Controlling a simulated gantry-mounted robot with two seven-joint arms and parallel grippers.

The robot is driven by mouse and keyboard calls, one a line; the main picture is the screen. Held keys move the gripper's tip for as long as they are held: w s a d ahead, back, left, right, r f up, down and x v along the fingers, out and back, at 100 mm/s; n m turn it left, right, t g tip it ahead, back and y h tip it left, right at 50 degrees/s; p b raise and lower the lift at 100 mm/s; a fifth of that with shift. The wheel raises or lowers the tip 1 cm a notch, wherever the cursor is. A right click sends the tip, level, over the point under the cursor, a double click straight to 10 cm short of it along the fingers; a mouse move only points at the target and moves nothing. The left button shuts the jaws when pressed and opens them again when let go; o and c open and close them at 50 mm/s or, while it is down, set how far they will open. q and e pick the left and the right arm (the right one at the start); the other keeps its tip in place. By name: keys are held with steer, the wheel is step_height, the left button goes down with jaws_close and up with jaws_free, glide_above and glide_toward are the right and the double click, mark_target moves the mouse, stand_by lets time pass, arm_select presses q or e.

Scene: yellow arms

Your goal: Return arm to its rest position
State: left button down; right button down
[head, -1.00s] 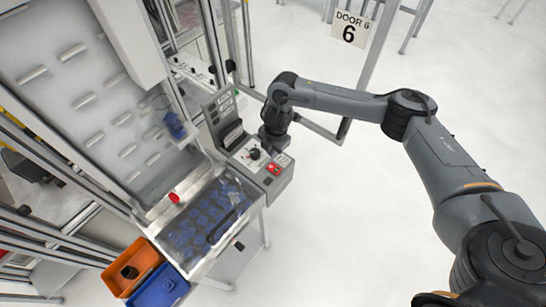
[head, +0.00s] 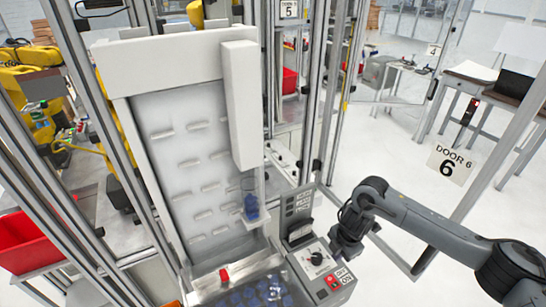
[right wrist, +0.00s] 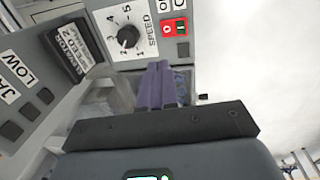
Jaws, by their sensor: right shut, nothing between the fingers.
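My right arm (head: 430,232) is grey and reaches in from the right in the head view. Its gripper (head: 337,258) points down beside the grey control panel (head: 300,225). In the right wrist view the purple fingers (right wrist: 158,86) are together with nothing between them. Beyond them is the panel's speed knob (right wrist: 128,38) and the red-lit on/off switch (right wrist: 174,28). I cannot tell whether the fingertips touch the panel. My left gripper is not in view.
A white pegged board machine (head: 190,150) stands left of the arm, with a bin of blue parts (head: 262,292) below it. Metal frame posts (head: 318,90) rise behind the panel.

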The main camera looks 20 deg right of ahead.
steer(key=s+a+f+n+g+y, duration=0.1)
steer(key=s+a+f+g, duration=0.1)
steer(key=s+a+f, duration=0.55)
steer(key=s+a+f+g+y, duration=0.1)
steer(key=s+a+f+g, duration=0.1)
steer(key=s+a+f, duration=0.55)
steer(key=s+a+f+y, duration=0.4)
steer(key=s+a, duration=0.8)
steer(key=s+a+r+m+t+y, duration=0.1)
steer(key=a+r+m, duration=0.1)
steer(key=a, duration=0.3)
steer(key=s+a+r+m+t+y, duration=0.2)
steer(key=a, duration=0.3)
steer(key=w+d+r+m+t+h, duration=0.2)
steer(key=w+d+r+m+t, duration=0.2)
steer(key=w+r+m, duration=0.15)
steer(key=s+d+r+m+h, duration=0.1)
steer(key=d+r+m+h, duration=0.3)
steer(key=d, duration=0.6)
steer(key=d+r+m+h, duration=0.25)
steer(key=d+m, duration=0.25)
steer(key=d, duration=0.5)
step_height(320, 180, up, 13)
steer(key=p, duration=1.3)
steer(key=shift+f+g+p, duration=0.15)
steer(key=shift+g+p, duration=0.2)
steer(key=shift+g, duration=0.05)
steer(key=shift+s+a+h, duration=0.1)
steer(key=shift+h, duration=0.15)
